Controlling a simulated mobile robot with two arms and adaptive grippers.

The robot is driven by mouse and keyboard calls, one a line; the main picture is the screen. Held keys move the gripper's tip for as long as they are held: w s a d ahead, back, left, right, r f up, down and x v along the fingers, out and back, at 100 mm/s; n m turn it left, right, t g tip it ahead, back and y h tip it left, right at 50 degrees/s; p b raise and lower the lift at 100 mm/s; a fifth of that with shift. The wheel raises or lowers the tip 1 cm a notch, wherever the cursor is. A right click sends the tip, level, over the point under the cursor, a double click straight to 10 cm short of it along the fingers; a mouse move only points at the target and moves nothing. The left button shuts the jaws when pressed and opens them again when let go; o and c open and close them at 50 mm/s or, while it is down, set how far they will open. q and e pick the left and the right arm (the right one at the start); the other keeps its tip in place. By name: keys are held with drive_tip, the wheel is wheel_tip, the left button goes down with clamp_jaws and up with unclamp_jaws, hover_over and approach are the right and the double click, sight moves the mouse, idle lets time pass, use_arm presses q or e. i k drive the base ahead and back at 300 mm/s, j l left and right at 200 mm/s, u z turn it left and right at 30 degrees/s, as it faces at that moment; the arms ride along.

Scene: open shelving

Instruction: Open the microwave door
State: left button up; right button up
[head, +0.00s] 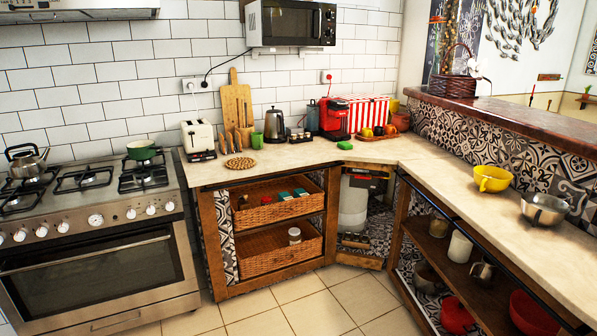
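The microwave (290,23) is mounted high on the white tiled wall, at the top middle of the head view. It has a dark glass door on its left and a control panel with knobs (328,24) on its right. The door looks shut. Its top edge lies close to the top of the picture. Neither of my grippers is in view.
Below the microwave is a counter (290,152) with a toaster (198,138), a kettle (274,125) and a red coffee machine (334,118). A stove (90,215) stands at left. Counter with bowls (491,178) runs along the right. The tiled floor (310,305) is clear.

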sight(285, 22)
drive_tip(key=i+z, duration=0.2)
drive_tip(key=i, duration=2.4)
